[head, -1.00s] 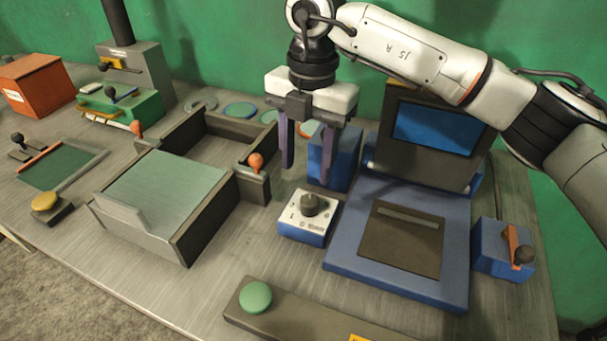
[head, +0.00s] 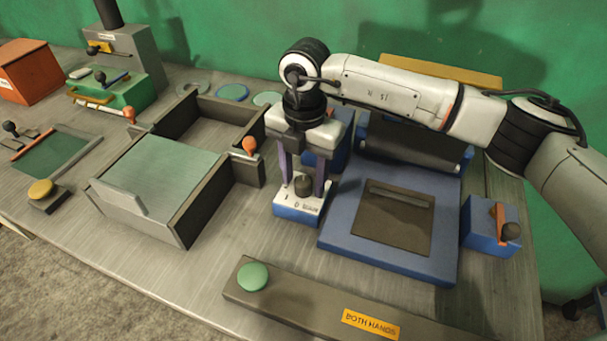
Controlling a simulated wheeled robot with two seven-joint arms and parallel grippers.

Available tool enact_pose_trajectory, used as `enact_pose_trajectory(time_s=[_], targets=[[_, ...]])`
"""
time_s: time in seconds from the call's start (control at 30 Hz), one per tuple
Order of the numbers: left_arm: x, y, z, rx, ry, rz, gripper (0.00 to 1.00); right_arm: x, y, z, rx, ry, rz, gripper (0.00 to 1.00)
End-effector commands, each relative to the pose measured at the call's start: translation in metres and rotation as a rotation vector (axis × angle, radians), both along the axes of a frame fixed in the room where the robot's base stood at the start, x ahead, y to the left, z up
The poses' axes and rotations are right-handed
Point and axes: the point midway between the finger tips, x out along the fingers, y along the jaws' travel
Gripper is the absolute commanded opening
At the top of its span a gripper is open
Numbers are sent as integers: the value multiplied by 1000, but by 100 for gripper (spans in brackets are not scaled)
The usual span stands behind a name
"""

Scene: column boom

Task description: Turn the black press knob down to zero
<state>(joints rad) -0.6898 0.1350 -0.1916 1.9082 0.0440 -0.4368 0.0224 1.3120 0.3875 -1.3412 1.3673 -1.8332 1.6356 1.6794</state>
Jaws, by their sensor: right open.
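The black knob (head: 304,186) stands on the white top of a small blue box (head: 298,213), left of the blue press base (head: 333,232). Marks are printed on the white face, including what looks like a 0. My right gripper (head: 302,188) points down over the box, its two purple-grey fingers open on either side of the knob. I cannot tell whether they touch it. The knob's pointer direction is too small to read. My left gripper is not in view.
An open grey tray box (head: 165,185) with an orange-knobbed lever (head: 250,146) lies left. A bar with a green button (head: 253,277) and a "BOTH HANDS" label (head: 371,324) lies in front.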

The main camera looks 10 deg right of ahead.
Motion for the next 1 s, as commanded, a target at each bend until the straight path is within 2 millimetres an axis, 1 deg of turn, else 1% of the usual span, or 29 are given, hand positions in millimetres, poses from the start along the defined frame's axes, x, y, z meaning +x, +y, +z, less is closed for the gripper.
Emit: enact_pose_trajectory(time_s=[0.07,0.17,0.3,0.33,0.67,0.87,1.0], targets=[[0,0,0,0,-1,-1,31,0,0,0,0,0,0,48],[1,0,1,0,-3,0,31,0,0,0,0,0,0,33],[3,0,1,1,-6,0,31,0,0,1,0,0,0,9],[4,0,2,1,-7,0,31,0,0,1,0,0,0,7],[5,1,-3,1,-9,1,31,0,0,0,0,-2,50,7],[4,1,-14,1,-9,1,31,1,0,-1,1,-2,169,7],[4,1,-23,1,-9,1,31,1,0,-2,1,-4,289,7]])
